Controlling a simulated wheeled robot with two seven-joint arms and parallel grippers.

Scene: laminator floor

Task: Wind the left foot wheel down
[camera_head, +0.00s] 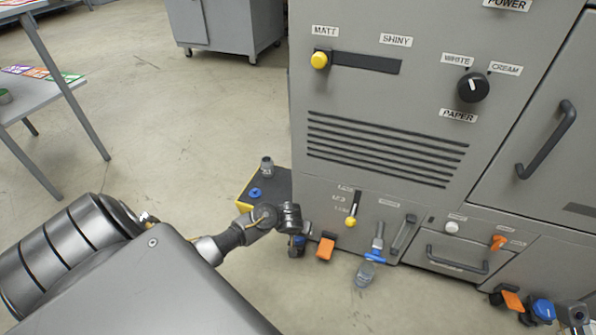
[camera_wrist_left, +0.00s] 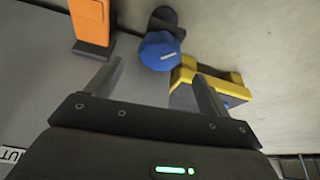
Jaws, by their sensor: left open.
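The left foot wheel (camera_wrist_left: 160,51) is a blue knob with a pale mark on its face, beside a dark round part at the machine's foot. In the left wrist view it lies ahead of my left gripper (camera_wrist_left: 158,88), between the lines of the two fingers and apart from them. The fingers are spread and hold nothing. In the head view my left gripper (camera_head: 295,228) is low at the machine's near left corner and largely hides this wheel. My right gripper is not in view.
An orange block (camera_wrist_left: 91,20) stands close beside the wheel; it also shows in the head view (camera_head: 326,247). A black platform with yellow edging (camera_head: 243,194) lies behind my gripper. A clear jar (camera_head: 365,274) stands under a blue-handled tap (camera_head: 376,257). Floor at left is open.

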